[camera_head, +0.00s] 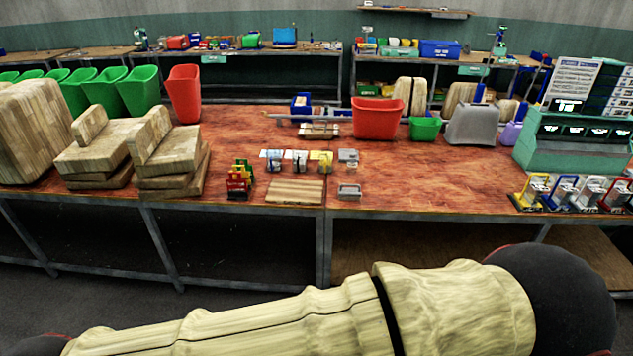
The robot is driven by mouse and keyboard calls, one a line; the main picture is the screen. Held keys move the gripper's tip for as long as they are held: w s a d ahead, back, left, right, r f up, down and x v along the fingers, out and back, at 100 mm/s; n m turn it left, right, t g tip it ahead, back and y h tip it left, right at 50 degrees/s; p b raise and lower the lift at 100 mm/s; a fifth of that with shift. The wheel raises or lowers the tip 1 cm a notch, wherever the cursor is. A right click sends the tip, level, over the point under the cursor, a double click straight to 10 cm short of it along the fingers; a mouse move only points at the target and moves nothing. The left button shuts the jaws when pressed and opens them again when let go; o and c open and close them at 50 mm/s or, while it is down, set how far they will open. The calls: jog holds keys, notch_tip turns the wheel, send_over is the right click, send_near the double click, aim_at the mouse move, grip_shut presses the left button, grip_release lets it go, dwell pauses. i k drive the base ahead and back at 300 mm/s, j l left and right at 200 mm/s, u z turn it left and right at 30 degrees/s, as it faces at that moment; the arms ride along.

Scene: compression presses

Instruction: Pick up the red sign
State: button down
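A small cluster of coloured pieces stands near the front edge of the wooden table (420,180), left of centre. Its front piece is red and looks like a red sign (237,188), with yellow and green pieces close behind it (243,168). They are too small to read or to tell whether they touch. My arm crosses the bottom of the view, well in front of the table. My gripper is out of view.
A wooden board (295,191) lies right of the cluster and stacked wooden blocks (170,155) stand left. Behind are small presses (321,160) and a red bin (378,118). A metal tray (349,191) sits near the edge. Clear tabletop lies right of centre.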

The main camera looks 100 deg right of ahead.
aim_at(239, 184)
jog(key=z, duration=2.7)
jog(key=i+j, duration=0.1)
jog(key=i, duration=0.9)
jog(key=i+j+z, duration=0.1)
jog(key=i, duration=0.85)
